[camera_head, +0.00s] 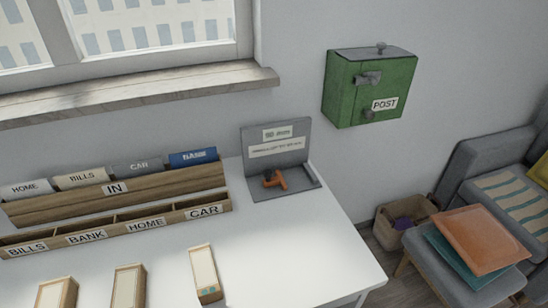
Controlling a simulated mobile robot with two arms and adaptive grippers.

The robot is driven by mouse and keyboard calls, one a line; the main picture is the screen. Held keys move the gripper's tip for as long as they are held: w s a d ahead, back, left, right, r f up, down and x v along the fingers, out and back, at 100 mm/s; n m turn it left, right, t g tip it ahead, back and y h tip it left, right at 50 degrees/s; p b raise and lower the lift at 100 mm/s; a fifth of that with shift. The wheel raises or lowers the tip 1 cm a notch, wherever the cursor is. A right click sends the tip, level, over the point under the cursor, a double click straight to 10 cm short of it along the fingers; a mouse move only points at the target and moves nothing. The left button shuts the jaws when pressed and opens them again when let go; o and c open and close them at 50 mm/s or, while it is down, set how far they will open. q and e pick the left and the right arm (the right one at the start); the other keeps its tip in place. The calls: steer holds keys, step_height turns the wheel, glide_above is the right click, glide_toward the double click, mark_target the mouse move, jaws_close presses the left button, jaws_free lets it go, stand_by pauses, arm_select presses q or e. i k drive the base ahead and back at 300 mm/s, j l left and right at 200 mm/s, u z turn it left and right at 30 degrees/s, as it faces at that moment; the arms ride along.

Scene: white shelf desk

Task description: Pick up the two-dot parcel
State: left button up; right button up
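Three light box-shaped parcels with tan sides lie in a row along the front of the white desk. The right parcel (205,273) lies whole in view and has small teal dots, seemingly two, at its near end. The middle parcel (128,287) and the left parcel (56,294) are cut by the bottom edge, so their near ends are hidden and I see no dots on them. Neither of my grippers is in view.
Behind the parcels stand a wooden sorter (120,229) with labelled slots and an IN rack (150,186) holding folders. A grey stand (275,148) bears an orange-brown object (275,180). A green POST box (368,88) hangs on the wall. The desk right of the parcels is clear.

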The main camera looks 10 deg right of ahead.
mark_target(207, 282)
steer(key=k+j+u, duration=0.3)
steer(key=k+j, duration=0.55)
steer(key=j, duration=0.1)
